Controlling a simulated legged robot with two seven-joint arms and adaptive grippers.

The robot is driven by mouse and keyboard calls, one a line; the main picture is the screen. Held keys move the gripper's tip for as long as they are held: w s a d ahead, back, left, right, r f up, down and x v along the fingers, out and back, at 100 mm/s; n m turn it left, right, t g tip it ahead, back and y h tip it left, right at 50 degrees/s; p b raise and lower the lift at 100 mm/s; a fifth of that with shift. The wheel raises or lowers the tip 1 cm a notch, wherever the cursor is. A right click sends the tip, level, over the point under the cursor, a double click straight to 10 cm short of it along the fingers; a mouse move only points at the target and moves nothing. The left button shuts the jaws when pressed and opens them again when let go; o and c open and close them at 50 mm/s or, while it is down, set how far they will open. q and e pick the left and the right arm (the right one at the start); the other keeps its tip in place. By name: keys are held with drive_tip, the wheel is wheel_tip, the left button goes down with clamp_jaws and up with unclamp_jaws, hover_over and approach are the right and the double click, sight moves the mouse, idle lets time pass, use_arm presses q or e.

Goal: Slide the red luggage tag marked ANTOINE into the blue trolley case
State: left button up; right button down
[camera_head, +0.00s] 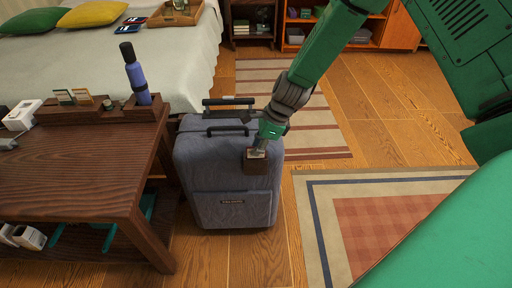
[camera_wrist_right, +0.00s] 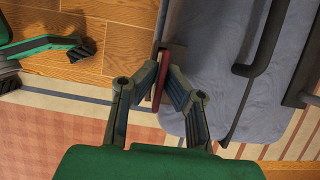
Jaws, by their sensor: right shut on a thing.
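The blue trolley case (camera_head: 222,160) stands upright on the wood floor, its handles on top. My right gripper (camera_head: 258,150) is at the case's upper right front. It is shut on the red luggage tag (camera_head: 256,169), which looks like a dark reddish-brown flat piece against or just in front of the case. In the right wrist view the tag (camera_wrist_right: 160,82) is edge-on between my fingertips (camera_wrist_right: 161,72), beside the case (camera_wrist_right: 225,45). Its marking is not readable. I cannot tell whether it touches the case. My left gripper is not in view.
A dark wooden table (camera_head: 80,165) with a purple bottle (camera_head: 138,80) stands close to the case's left. A bed (camera_head: 180,55) lies behind. A striped rug (camera_head: 310,110) lies behind the case, and a checked rug (camera_head: 375,220) lies at right. Shelves (camera_head: 365,35) stand far back.

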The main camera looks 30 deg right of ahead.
drive_tip(key=shift+f, duration=0.3)
drive_tip(key=c, duration=1.6)
unclamp_jaws()
drive_tip(key=o, duration=0.4)
drive_tip(key=shift+r, duration=0.1)
wheel_tip(320, 180, up, 8)
drive_tip(key=p, duration=0.8)
